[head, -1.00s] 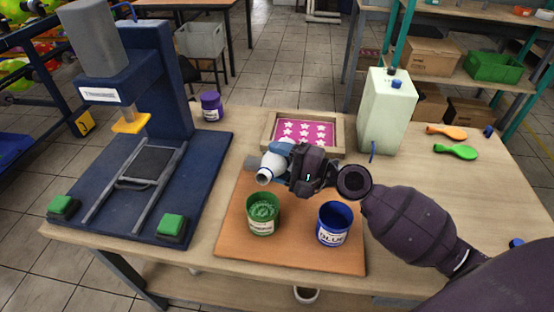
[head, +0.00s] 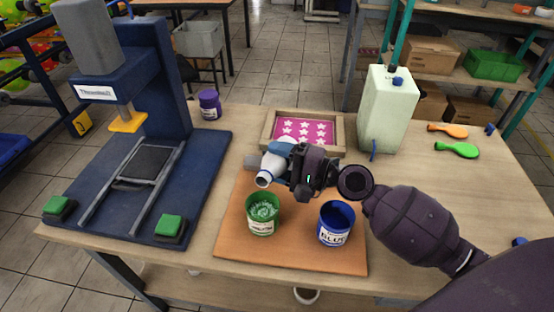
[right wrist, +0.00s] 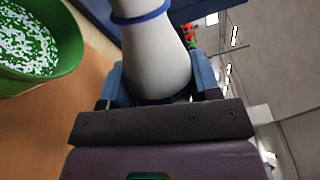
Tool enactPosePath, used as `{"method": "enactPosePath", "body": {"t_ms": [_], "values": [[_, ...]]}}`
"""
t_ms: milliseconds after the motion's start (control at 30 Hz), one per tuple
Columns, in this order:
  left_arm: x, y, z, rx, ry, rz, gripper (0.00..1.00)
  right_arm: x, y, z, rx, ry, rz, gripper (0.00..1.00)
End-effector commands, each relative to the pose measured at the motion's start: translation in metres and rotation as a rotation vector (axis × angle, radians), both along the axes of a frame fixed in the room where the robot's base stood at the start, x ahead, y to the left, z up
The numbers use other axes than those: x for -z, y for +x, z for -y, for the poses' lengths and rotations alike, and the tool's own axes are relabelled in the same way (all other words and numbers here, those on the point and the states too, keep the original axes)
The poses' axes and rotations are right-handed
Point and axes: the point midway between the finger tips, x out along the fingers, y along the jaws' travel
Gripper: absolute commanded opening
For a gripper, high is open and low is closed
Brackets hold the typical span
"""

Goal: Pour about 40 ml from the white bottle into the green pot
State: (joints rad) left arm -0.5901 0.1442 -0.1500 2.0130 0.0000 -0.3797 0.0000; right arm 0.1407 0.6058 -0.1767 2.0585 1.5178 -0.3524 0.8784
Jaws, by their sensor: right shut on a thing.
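The white bottle (head: 273,166) is tilted well over, its mouth at the lower left, above and behind the green pot (head: 262,225). My right gripper (head: 284,153) is shut around the bottle; in the right wrist view its blue fingers flank the white bottle (right wrist: 155,52). The green pot stands upright on the orange-brown board, apart from the bottle. Its contents show white streaks and specks over green, also seen in the right wrist view, where the pot (right wrist: 68,62) is at the upper left. No stream is clearly visible. My left gripper is not in view.
A blue pot (head: 335,224) stands right of the green pot on the board (head: 290,253). A framed star screen (head: 268,130) and a pale green canister (head: 387,112) are behind. A blue press (head: 205,175) fills the left.

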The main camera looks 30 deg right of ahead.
Motion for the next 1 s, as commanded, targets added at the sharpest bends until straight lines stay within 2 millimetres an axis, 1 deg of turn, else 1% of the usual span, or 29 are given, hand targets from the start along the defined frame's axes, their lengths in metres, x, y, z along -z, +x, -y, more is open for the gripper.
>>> {"method": "enactPosePath", "body": {"t_ms": [367,1000], "values": [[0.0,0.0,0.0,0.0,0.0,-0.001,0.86,-0.001,0.0,0.0,0.0,-0.003,0.004,0.28],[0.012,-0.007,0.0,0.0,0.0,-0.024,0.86,0.004,0.0,0.0,0.0,-0.052,0.048,0.28]]}}
